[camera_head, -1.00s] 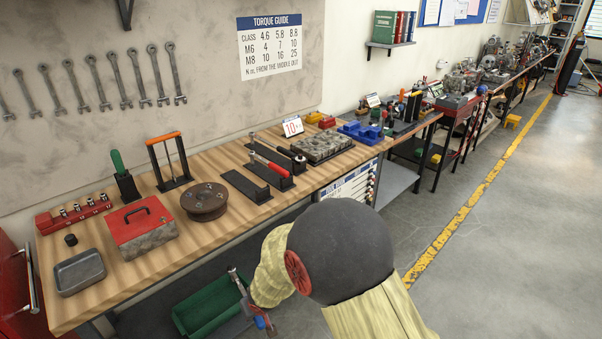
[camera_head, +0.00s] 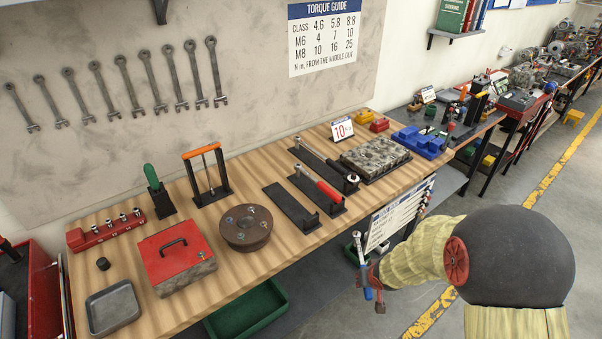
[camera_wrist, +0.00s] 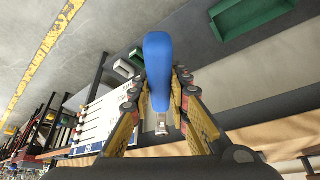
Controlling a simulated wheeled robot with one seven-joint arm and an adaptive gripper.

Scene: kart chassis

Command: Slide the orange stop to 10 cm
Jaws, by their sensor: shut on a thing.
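My gripper (camera_head: 374,286) is shut on a blue-handled tool (camera_head: 367,293) in front of the bench's front edge. The tool is upright in the head view, with its silver shaft and head above the fingers. In the wrist view, the blue handle (camera_wrist: 158,62) stands between the two fingers (camera_wrist: 160,108), with a metal end below it. I cannot make out an orange stop or a centimetre scale.
The wooden bench (camera_head: 270,272) holds a red-lidded box (camera_head: 175,258), a round brown disc (camera_head: 246,228), black tool holders and a "10" card (camera_head: 342,129). A white labelled panel (camera_head: 398,215) is beside my gripper. A green bin (camera_head: 247,308) sits below. Open floor lies right.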

